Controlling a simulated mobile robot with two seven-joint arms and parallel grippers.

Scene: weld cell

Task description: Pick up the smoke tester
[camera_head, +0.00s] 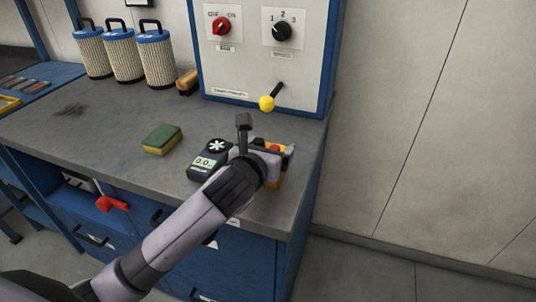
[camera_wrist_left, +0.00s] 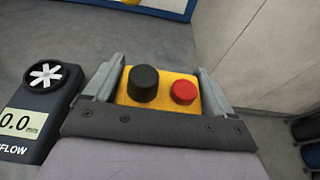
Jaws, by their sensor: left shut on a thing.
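The smoke tester is a yellow box (camera_wrist_left: 163,93) with a black knob and a red button on top. In the left wrist view it sits between the two grey fingers of my left gripper (camera_wrist_left: 158,82), which is shut on it. In the head view my left gripper (camera_head: 264,151) is over the right front part of the workbench. The yellow box (camera_head: 284,149) is largely hidden there by my gripper and wrist. I cannot tell whether it touches the bench top. My right gripper is in neither view.
A dark airflow meter (camera_head: 207,161) lies close left of my gripper; it also shows in the left wrist view (camera_wrist_left: 37,108). A green and yellow sponge (camera_head: 162,139) lies farther left.

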